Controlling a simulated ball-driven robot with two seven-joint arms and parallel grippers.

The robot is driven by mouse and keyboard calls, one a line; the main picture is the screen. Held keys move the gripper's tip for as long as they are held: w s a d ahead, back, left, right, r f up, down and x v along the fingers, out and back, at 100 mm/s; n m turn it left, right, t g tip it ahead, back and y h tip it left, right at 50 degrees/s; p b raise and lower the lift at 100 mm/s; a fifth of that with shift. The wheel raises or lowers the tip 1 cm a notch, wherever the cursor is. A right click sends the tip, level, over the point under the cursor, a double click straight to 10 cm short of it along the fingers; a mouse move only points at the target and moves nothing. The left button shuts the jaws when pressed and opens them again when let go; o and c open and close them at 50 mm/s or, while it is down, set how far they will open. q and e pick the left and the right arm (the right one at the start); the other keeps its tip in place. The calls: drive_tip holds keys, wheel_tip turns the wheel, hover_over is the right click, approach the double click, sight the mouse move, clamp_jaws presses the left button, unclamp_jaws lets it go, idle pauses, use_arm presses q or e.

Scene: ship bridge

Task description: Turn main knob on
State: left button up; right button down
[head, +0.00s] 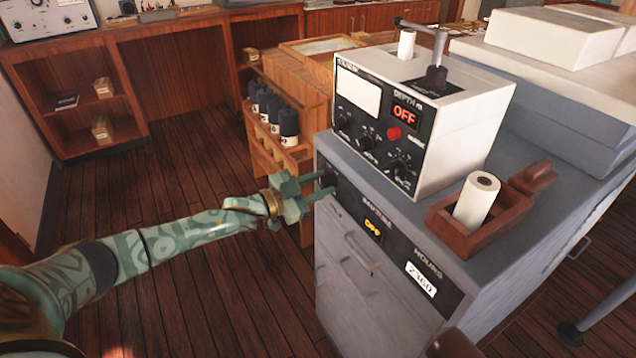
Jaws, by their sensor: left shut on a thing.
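The main knob (328,180) is a small dark knob at the left end of the black panel strip on the front of a grey cabinet (352,290). My left gripper (316,187) reaches in from the left and is shut on the knob, its fingers hiding part of it. A small yellow display (373,229) to the right of the knob appears to read OFF. On top of the cabinet, a depth unit (440,125) shows OFF in red (404,114).
A wooden holder (462,228) with a white paper roll stands on the cabinet top. Drawers with handles sit below the panel. A wooden rack (265,150) with several dark bottles stands behind my left gripper. The plank floor (190,290) around my left arm is clear.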

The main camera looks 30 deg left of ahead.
use_arm(q)
drive_tip(key=m, duration=0.4)
drive_tip(key=shift+m, duration=1.8)
drive_tip(key=o, duration=1)
drive_tip(key=p+v, duration=0.4)
drive_tip(key=v, duration=1.2)
drive_tip(key=shift+s+a, duration=0.1)
drive_tip(key=shift+a, duration=0.05)
